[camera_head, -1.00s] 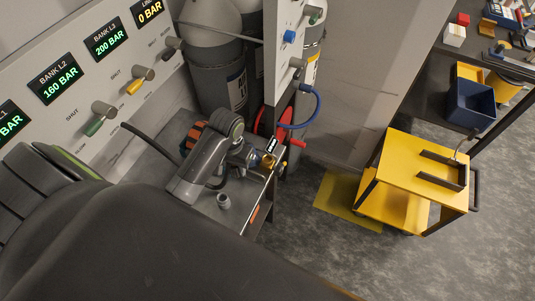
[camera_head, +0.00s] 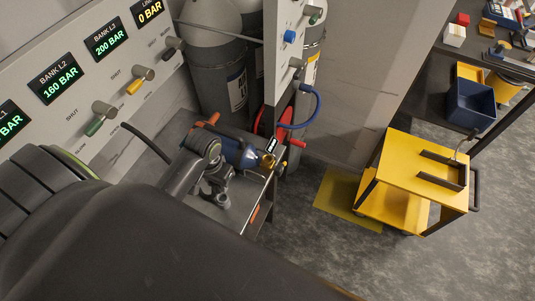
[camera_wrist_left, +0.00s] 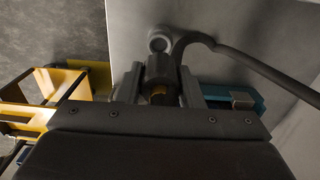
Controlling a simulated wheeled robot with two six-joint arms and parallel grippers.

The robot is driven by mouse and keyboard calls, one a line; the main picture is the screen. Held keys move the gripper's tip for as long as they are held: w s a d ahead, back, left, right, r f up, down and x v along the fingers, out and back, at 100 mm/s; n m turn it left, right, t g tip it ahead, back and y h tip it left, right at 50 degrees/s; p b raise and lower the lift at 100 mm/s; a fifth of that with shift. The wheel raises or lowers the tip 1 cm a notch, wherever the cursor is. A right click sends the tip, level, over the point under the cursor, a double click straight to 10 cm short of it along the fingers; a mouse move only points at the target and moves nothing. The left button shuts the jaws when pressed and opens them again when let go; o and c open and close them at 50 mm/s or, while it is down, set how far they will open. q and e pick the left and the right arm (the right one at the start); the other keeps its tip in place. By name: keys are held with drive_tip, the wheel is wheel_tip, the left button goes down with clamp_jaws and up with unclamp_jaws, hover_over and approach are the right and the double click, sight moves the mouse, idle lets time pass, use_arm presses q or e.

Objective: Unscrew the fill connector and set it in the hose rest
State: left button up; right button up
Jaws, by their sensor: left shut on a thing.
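My left gripper (camera_head: 216,184) is over the bench top (camera_head: 241,196), to the lower left of the blue cylinder (camera_head: 238,150) and its brass valve (camera_head: 267,161). In the left wrist view the gripper (camera_wrist_left: 160,92) is shut on the dark fill connector (camera_wrist_left: 160,68), which has a brass-coloured part between the fingers. A black hose (camera_wrist_left: 252,62) curves from it to the right. A small grey ring, seemingly the hose rest (camera_wrist_left: 158,44), shows just beyond the connector; I cannot tell whether they touch. The connector is apart from the valve. My right gripper is not in view.
The gauge panel (camera_head: 75,105) with knobs stands at the left. Grey tanks (camera_head: 222,85) and a blue hose (camera_head: 316,108) are behind the bench. A yellow cart (camera_head: 405,165) stands right, with open floor before it. A teal item (camera_wrist_left: 232,96) lies near the gripper.

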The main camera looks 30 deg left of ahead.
use_arm(q)
drive_tip(key=shift+f, duration=0.1)
drive_tip(key=shift+f+b, duration=0.3)
drive_tip(key=shift+f, duration=0.6)
drive_tip(key=shift+p, duration=0.35)
drive_tip(key=shift+f+b, duration=1)
drive_tip(key=shift+f, duration=1.25)
idle(0.6)
drive_tip(key=o, duration=1.1)
drive_tip(key=shift+o, duration=0.2)
drive_tip(key=shift+r, duration=0.1)
